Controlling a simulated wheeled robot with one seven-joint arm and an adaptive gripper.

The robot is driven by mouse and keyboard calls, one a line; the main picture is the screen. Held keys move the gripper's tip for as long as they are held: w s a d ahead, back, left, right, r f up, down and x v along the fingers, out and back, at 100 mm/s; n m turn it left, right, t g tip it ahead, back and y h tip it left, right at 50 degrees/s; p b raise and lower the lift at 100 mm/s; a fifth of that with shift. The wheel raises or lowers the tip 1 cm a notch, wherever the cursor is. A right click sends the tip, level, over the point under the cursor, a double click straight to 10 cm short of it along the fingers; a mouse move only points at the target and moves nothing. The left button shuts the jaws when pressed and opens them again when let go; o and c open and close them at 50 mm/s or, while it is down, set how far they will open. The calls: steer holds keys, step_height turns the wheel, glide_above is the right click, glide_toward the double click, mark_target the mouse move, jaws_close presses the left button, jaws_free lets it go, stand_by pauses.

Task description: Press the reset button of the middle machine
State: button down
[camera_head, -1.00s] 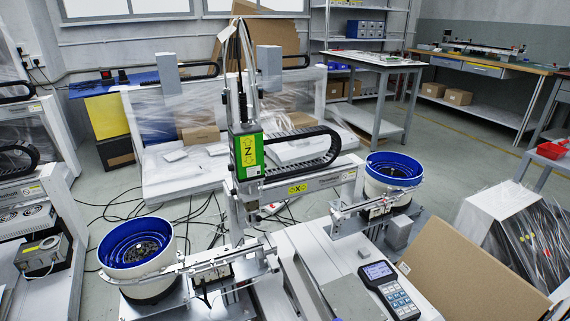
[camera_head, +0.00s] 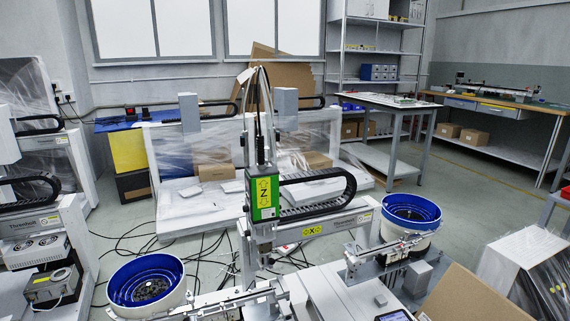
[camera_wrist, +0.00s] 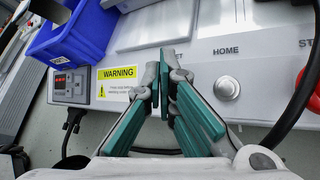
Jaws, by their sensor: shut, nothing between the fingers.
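In the wrist view my gripper (camera_wrist: 164,62) is shut and empty, its teal-padded fingers reaching over a light grey control panel (camera_wrist: 200,60). The silver button (camera_wrist: 227,88) labelled HOME is just right of the fingers. Left of the HOME label, the end of another label shows beside the fingertips, and any button under it is hidden by my fingers. I cannot tell whether the fingertips touch the panel. A red button (camera_wrist: 313,90) is cut by the right edge. In the head view a gantry machine with a green Z unit (camera_head: 264,195) stands in the centre; my gripper is not visible there.
In the wrist view a blue bin (camera_wrist: 75,35), a yellow warning label (camera_wrist: 116,85) and a small display unit (camera_wrist: 68,87) lie left. A black cable (camera_wrist: 300,95) crosses the right side. In the head view blue bowl feeders (camera_head: 146,284) flank the gantry.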

steer(key=shift+s+r, duration=0.15)
steer(key=shift+r, duration=0.3)
steer(key=r+p, duration=0.1)
steer(key=r, duration=0.1)
steer(key=s+r+p, duration=0.1)
steer(key=p, duration=0.1)
steer(key=s+r+p, duration=0.1)
steer(key=r, duration=0.1)
steer(key=shift+d+r, duration=0.3)
steer(key=shift+d, duration=0.1)
